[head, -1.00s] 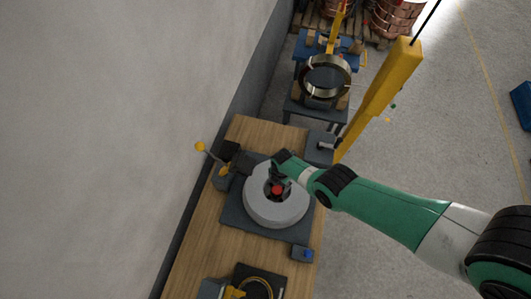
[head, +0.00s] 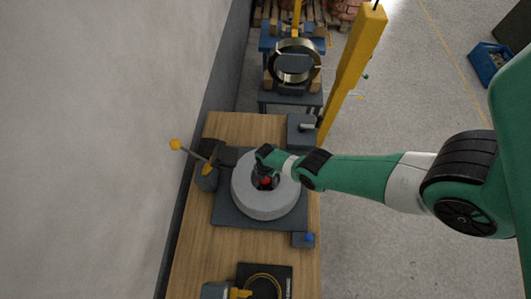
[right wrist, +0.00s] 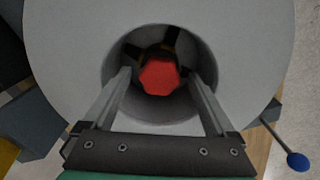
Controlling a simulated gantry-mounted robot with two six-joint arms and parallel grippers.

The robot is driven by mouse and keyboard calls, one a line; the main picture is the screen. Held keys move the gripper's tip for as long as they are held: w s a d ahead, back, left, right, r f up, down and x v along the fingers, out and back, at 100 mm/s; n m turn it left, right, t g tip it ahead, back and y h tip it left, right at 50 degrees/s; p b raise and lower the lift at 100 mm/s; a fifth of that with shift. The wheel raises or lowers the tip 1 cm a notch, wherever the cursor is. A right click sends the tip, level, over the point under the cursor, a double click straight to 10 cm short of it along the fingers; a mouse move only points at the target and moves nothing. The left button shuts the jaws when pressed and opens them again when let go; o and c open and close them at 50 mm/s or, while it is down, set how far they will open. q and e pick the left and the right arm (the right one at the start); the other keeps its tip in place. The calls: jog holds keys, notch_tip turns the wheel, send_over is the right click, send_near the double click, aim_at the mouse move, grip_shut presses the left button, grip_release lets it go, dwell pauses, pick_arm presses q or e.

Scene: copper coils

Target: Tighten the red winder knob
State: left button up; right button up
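The red winder knob (right wrist: 160,77) sits deep in the round central opening of the grey coil disc (right wrist: 62,50). My left gripper is not in view.
The winder stands on a wooden bench (head: 190,250) beside a grey wall. A yellow post (head: 350,70) stands behind the bench.

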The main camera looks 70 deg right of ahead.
jog(key=c, duration=1.3)
